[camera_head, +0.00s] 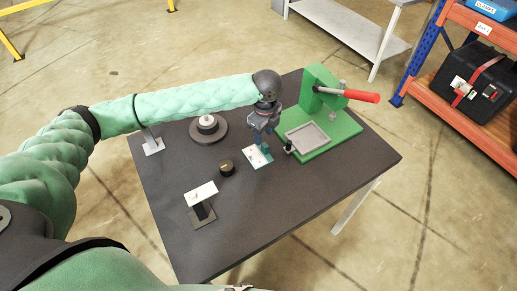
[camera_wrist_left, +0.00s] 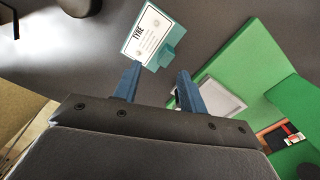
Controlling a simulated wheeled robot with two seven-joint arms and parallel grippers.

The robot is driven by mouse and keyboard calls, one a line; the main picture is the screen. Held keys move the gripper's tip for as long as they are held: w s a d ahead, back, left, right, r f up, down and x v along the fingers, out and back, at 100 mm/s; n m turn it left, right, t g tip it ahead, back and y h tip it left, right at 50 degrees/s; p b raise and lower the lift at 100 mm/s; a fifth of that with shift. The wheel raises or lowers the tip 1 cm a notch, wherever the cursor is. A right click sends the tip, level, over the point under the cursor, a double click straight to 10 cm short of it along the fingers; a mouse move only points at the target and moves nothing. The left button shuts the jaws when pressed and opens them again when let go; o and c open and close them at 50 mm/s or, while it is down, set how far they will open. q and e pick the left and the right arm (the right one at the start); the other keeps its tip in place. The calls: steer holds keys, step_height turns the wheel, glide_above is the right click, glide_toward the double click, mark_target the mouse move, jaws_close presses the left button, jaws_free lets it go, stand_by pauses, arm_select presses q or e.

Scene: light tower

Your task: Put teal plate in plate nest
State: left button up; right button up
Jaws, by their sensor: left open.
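The teal plate (camera_head: 265,150) carries a white label with print and a small teal block at one edge. It appears to lie on the dark table, left of the green press. It also shows in the left wrist view (camera_wrist_left: 172,54), just beyond the fingertips. My left gripper (camera_head: 262,137) is above the plate, pointing down; its two blue fingers (camera_wrist_left: 157,80) are open with nothing held between them. A shallow grey rectangular tray (camera_head: 307,138), likely the plate nest, sits on the press's green base and looks empty. The left wrist view shows part of it (camera_wrist_left: 222,97). My right gripper is not in view.
The green press (camera_head: 322,90) has a red-handled lever. A round grey base with a white-topped piece (camera_head: 208,125), a small black cylinder (camera_head: 227,168) and a white-topped stand (camera_head: 202,193) are on the table (camera_head: 300,205). The table's front right is clear.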

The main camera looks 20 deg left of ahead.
mark_target(266, 146)
arm_select(q)
steer(key=m, duration=0.3)
steer(key=shift+d+r, duration=0.1)
steer(key=shift+d, duration=0.05)
steer(key=shift+m, duration=0.6)
steer(key=shift+d+f+p, duration=0.1)
steer(key=shift+f+p, duration=0.6)
steer(key=shift+f, duration=0.7)
steer(key=f+p, duration=0.1)
steer(key=f, duration=0.1)
steer(key=f+p, duration=0.2)
steer(key=shift+w+d+f, duration=0.15)
steer(key=shift+w+f, duration=0.05)
steer(key=shift+f, duration=0.4)
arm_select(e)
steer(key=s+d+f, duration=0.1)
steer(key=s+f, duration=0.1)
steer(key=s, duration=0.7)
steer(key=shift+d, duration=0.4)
arm_select(q)
jaws_close()
